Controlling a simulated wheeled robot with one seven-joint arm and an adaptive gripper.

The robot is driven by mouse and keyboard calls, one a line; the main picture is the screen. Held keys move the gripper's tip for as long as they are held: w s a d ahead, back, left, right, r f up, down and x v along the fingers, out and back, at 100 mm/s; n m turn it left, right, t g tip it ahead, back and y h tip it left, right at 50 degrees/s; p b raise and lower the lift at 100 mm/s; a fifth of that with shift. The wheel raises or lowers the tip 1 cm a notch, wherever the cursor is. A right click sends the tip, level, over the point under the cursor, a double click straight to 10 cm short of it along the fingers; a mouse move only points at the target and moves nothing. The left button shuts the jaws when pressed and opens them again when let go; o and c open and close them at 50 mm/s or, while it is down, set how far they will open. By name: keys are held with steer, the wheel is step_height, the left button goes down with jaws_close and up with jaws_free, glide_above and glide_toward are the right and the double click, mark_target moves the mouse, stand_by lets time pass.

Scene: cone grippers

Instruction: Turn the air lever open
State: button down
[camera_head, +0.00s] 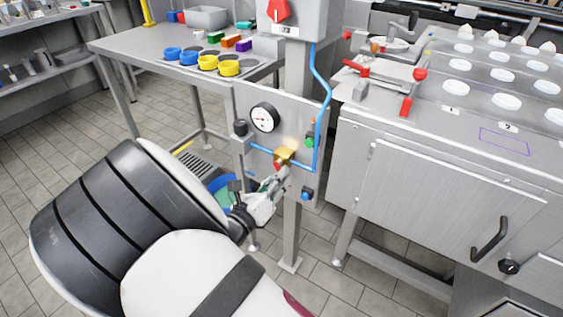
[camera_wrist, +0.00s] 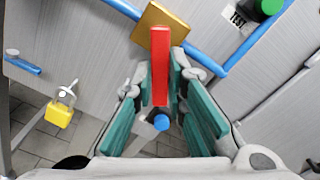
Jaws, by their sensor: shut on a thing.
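The air lever is a red bar (camera_wrist: 160,62) on a brass-coloured valve block (camera_wrist: 157,20), which sits on the blue air pipe (camera_wrist: 205,62). In the wrist view the bar runs down from the block, across the pipe's line. My gripper (camera_wrist: 161,80) is shut on the bar, with one teal-padded finger on each side. In the head view my gripper (camera_head: 279,176) is at the grey panel (camera_head: 300,118), just below the brass block (camera_head: 287,154). Only a little red of the lever (camera_head: 277,165) shows there, as my gripper hides most of it.
A pressure gauge (camera_head: 264,117) is above left of the valve. A green button (camera_head: 310,141) and a blue knob (camera_head: 306,194) are at its right. A yellow padlock (camera_wrist: 60,112) hangs at the left. A steel cabinet (camera_head: 430,200) stands close on the right.

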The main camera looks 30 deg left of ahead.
steer(key=n+p, duration=0.3)
steer(key=d+r+n+p, duration=0.1)
steer(key=n+p, duration=0.2)
steer(key=n, duration=0.1)
steer(key=r+n+p, duration=0.1)
steer(key=n+p, duration=0.2)
steer(key=n, duration=0.1)
steer(key=shift+s+d+r, duration=0.15)
steer(key=shift+d+r, duration=0.1)
steer(key=shift+n+p, duration=0.3)
steer(key=shift+n, duration=0.1)
steer(key=c, duration=1.6)
jaws_free()
steer(key=shift+r, duration=0.1)
steer(key=s, duration=0.7)
steer(key=shift+s+a, duration=0.2)
steer(key=shift+a, duration=0.1)
